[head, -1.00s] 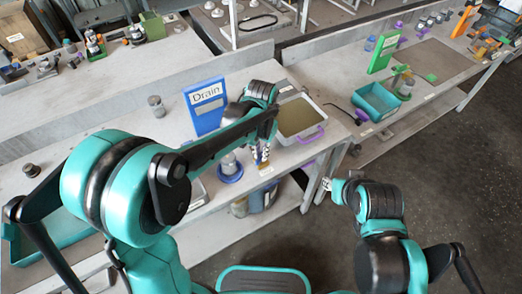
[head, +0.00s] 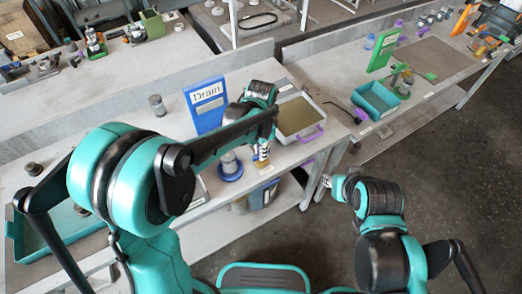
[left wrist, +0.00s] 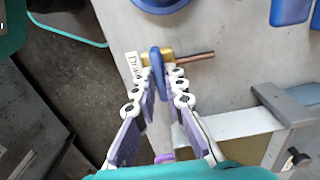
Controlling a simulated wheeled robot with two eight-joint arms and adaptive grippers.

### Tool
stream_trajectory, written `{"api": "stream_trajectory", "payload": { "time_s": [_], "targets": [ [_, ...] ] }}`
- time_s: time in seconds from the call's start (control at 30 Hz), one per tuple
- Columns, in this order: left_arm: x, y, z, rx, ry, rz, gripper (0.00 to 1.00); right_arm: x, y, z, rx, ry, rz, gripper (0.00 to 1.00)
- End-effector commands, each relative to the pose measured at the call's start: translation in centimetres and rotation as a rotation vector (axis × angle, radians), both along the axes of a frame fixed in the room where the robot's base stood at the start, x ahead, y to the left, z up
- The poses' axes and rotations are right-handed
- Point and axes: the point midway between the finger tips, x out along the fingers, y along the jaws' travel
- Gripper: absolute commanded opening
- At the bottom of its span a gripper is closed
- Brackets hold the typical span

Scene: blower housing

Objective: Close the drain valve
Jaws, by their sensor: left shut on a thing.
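The drain valve (left wrist: 178,56) has a brass body, a copper-coloured stem and a blue lever handle (left wrist: 156,60). It sits at the front edge of the bench, beside a small label. My left gripper (left wrist: 162,76) is shut on the blue handle, with one finger on each side of it. In the head view the left gripper (head: 262,154) is just above the brass valve (head: 264,167), and its fingers hide most of the handle. My right gripper (head: 325,184) hangs clear of the bench over the floor; its fingers are too small to read.
A blue "Drain" sign (head: 206,105) stands behind the valve. A blue round base with a grey part (head: 230,168) is left of it. A shallow tray (head: 298,118) lies to the right. Containers (head: 262,193) stand on the lower shelf. The floor at right is clear.

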Motion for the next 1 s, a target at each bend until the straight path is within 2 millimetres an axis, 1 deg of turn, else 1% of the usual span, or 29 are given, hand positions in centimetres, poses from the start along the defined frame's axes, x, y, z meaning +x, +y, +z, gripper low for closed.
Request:
{"api": "stream_trajectory", "payload": {
  "time_s": [0.37,0.4,0.43,0.47,0.77,0.87,0.97,1.0],
  "targets": [
    [0.0,0.0,0.0,0.000,0.000,-0.005,0.00,0.0,0.0,0.0,0.000,0.000,0.000,0.34],
    [0.0,0.0,0.0,0.000,0.000,-0.005,0.21,0.0,0.0,0.0,0.000,0.000,0.000,0.34],
    [0.0,0.0,0.0,0.000,0.000,-0.004,0.29,0.0,0.0,0.0,0.000,0.000,0.000,0.34],
    [0.0,0.0,0.0,0.000,0.000,-0.004,0.32,0.0,0.0,0.0,0.000,0.000,0.000,0.34],
    [0.0,0.0,0.1,0.000,0.000,-0.003,0.32,0.0,0.0,0.0,0.000,0.000,0.000,0.34],
    [0.0,0.0,0.9,0.000,0.000,-0.003,0.32,0.0,0.0,0.0,0.000,0.000,0.000,0.34],
    [0.0,0.0,2.5,0.000,0.000,-0.003,0.32,0.0,0.0,0.0,0.000,0.000,0.000,0.34],
    [0.0,0.0,3.3,0.000,0.000,-0.003,0.32,0.0,0.0,0.0,0.000,0.000,0.000,0.34]
  ]
}}
